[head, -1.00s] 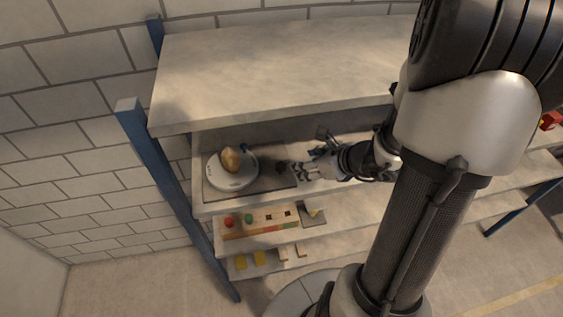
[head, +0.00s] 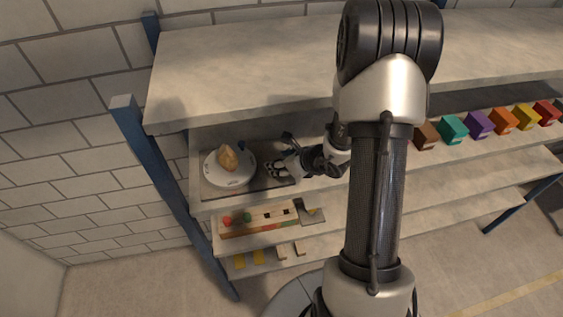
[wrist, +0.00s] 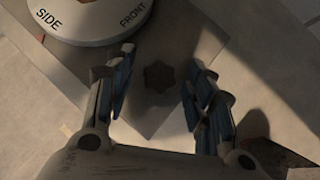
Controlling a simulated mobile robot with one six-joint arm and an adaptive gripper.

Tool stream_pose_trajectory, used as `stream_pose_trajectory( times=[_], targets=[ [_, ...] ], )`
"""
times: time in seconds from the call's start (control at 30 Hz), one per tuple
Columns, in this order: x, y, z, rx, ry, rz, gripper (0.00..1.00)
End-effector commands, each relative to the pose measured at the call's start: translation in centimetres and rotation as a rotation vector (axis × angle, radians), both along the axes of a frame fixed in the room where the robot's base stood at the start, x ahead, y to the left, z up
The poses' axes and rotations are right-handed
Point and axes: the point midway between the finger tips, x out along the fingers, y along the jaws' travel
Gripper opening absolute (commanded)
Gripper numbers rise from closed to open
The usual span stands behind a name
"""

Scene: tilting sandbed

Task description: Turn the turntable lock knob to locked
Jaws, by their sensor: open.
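The white round turntable (head: 222,183) sits on a dark plate (head: 265,187) on the middle shelf at left, with a brown lump (head: 228,158) on it. Its rim, lettered SIDE and FRONT, shows at the top left of the wrist view (wrist: 85,28). The dark, star-shaped lock knob (wrist: 158,76) is on the plate near the turntable. My gripper (head: 275,171) is open just right of the turntable. In the wrist view the knob shows between its spread fingers, which appear apart from it. My gripper hides the knob in the head view.
The upper shelf board (head: 240,75) overhangs behind the turntable. A blue post (head: 150,160) stands at left. A board with red and green pegs (head: 260,222) is on the shelf below. Several coloured blocks (head: 480,124) line the shelf at right.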

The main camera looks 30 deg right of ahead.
Motion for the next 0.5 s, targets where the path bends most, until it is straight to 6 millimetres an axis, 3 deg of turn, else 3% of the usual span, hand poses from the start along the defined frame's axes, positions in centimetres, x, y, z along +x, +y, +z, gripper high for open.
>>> stream_pose_trajectory(
  times=[0.07,0.5],
  targets=[
    [-0.01,0.0,0.01,0.0,0.0,0.0,0.49],
    [-0.03,-0.01,0.03,0.0,0.0,0.0,0.2]
  ],
)
